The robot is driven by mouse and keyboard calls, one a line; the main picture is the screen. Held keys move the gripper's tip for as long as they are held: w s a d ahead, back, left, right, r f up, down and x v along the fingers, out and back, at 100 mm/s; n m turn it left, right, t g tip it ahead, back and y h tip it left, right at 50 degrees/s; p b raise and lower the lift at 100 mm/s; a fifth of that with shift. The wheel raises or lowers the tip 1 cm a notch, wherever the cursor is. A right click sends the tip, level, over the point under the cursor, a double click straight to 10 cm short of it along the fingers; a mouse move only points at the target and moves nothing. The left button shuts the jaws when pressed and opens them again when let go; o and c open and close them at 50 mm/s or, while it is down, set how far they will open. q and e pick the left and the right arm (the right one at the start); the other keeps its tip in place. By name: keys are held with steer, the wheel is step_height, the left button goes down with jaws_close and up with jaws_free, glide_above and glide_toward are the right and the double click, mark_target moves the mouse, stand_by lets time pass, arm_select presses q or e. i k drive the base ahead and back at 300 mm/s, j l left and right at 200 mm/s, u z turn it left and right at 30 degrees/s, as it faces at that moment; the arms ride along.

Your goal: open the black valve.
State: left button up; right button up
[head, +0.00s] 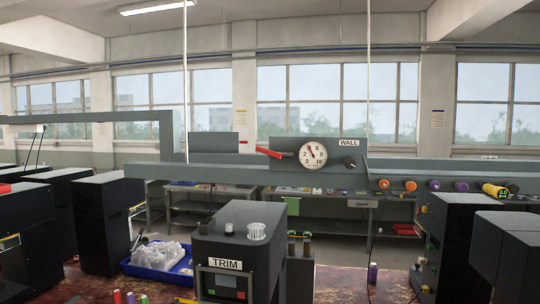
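A grey panel (290,145) on a long grey rail carries a white round dial gauge (313,154) with a red needle. A small black round knob (349,162) sits to the right of the gauge, under a "WALL" label (352,142); it looks like the black valve, but its setting is too small to tell. A red lever handle (268,152) sticks out to the left of the gauge. Neither of my grippers shows in the head view.
A dark box labelled "TRIM" (225,263) stands in front, below the panel. A blue crate (150,272) with a clear bag is left of it. Dark machines (100,220) (460,235) stand on both sides. Coloured spools (409,186) line the rail at right.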

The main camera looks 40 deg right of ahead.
mark_target(514, 188)
steer(key=z, duration=1.9)
